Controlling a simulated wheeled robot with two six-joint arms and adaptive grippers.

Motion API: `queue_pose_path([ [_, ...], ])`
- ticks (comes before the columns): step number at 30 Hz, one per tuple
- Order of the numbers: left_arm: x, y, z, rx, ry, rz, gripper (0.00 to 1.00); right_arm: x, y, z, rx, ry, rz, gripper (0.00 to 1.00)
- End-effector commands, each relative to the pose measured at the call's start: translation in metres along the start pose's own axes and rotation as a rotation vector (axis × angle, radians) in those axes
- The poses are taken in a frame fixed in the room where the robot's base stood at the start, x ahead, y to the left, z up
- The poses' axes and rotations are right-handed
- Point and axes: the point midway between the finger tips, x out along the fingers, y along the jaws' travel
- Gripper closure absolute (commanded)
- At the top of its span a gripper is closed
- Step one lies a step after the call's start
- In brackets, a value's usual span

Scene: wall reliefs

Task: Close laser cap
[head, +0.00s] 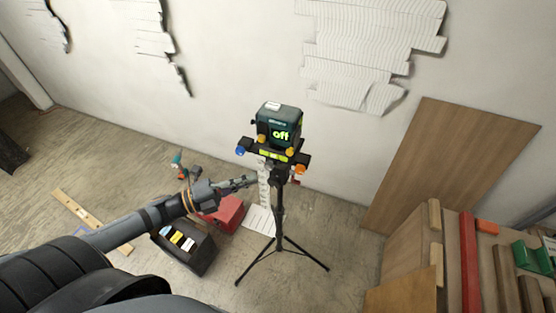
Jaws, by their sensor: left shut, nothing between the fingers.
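The laser (278,127) is a dark box on top of a black tripod (279,215), in front of the wall. Its lit green display reads "off". A yellow bubble level and small orange and blue knobs sit below the display. I cannot make out the laser's cap as a separate part. My left gripper (246,182) reaches in from the left, below the laser and just left of the tripod's column. It is shut and empty. I cannot tell whether its tips touch anything there. My right gripper is not in view.
A red box (224,214) and a dark open box (184,246) stand on the floor left of the tripod. Floor at centre right is clear.

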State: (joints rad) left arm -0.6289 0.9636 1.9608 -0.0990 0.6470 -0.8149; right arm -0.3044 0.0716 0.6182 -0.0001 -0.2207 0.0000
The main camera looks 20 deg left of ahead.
Motion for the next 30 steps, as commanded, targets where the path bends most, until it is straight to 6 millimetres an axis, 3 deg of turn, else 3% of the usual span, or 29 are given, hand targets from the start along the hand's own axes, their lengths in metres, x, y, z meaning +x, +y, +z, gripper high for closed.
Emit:
queue_pose_path([
  [1,0.011,0.009,-0.001,0.005,0.004,-0.008,1.00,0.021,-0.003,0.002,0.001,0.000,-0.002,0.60],
  [6,0.046,0.011,-0.001,0.007,0.002,-0.007,1.00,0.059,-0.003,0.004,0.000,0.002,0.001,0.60],
  [12,0.074,0.007,0.001,0.009,-0.002,-0.010,1.00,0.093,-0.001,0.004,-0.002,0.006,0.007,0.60],
  [21,0.094,-0.003,0.024,0.001,-0.003,-0.009,1.00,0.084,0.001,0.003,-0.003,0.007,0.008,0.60],
  [30,0.100,0.000,0.028,-0.001,0.001,-0.001,1.00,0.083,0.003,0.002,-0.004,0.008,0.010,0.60],
])
